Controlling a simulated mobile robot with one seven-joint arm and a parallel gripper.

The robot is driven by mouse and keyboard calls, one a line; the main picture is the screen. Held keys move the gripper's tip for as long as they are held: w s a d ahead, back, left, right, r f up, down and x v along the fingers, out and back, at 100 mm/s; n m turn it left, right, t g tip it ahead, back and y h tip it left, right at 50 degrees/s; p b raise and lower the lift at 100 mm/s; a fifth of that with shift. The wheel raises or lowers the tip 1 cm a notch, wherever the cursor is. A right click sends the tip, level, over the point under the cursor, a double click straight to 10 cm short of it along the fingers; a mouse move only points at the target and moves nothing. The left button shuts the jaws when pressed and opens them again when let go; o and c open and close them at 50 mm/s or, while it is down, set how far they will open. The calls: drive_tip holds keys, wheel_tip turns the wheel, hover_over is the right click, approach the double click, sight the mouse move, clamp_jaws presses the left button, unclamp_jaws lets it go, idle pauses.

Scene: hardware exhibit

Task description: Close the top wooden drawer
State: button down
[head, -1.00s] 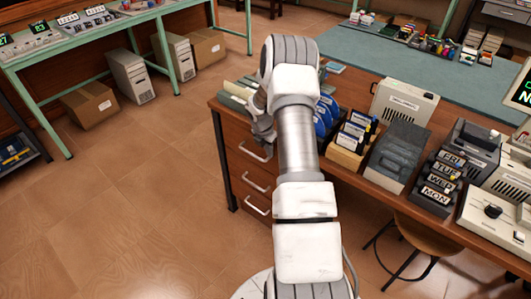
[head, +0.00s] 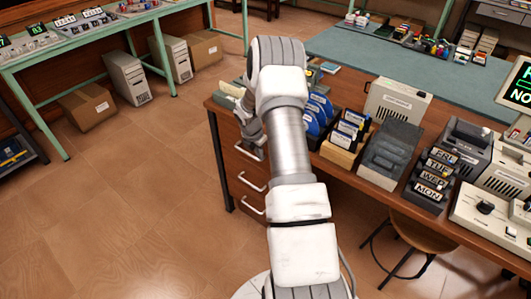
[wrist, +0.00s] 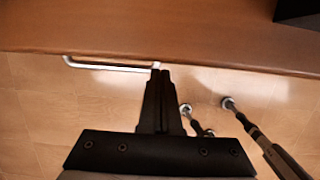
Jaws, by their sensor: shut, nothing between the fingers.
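The wooden desk's drawer stack is on its left end in the head view. The top drawer (head: 229,143) is partly hidden by my arm, and I cannot tell how far it stands out. Its pale metal handle shows in the wrist view (wrist: 105,66), just past the desk's brown edge. My gripper (wrist: 160,70) is shut and empty, its black fingertips by the right end of that handle; I cannot tell whether they touch. In the head view my gripper (head: 252,148) is low at the desk's left end, in front of the top drawer.
Two lower drawers have handles (head: 252,184) below. The desktop holds blue discs (head: 315,115), a card box (head: 345,140) and grey devices. A stool (head: 415,235) stands at the desk's front. The floor left of the drawers is clear.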

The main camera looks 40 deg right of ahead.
drive_tip(key=s+a+r+m+t+p, duration=0.1)
drive_tip(key=s+a+r+m, duration=0.35)
drive_tip(key=r, duration=0.75)
drive_tip(key=s+a+r+m+p, duration=0.2)
drive_tip(key=a+r, duration=0.5)
drive_tip(key=r, duration=0.4)
drive_tip(key=s+a+r+m+t+p, duration=0.1)
drive_tip(key=s+a+r+m, duration=0.3)
drive_tip(key=r, duration=0.8)
drive_tip(key=s+a+r+m+t+y+p, duration=0.1)
drive_tip(key=s+a+r+m, duration=0.3)
drive_tip(key=s, duration=0.5)
drive_tip(key=s+a+r+m+t+y+p, duration=0.1)
drive_tip(key=s+a+r+m, duration=0.4)
drive_tip(key=s+a, duration=0.4)
drive_tip(key=shift+a+m+t+y+p, duration=0.3)
drive_tip(key=shift+m+t+y, duration=0.1)
drive_tip(key=shift+m, duration=0.35)
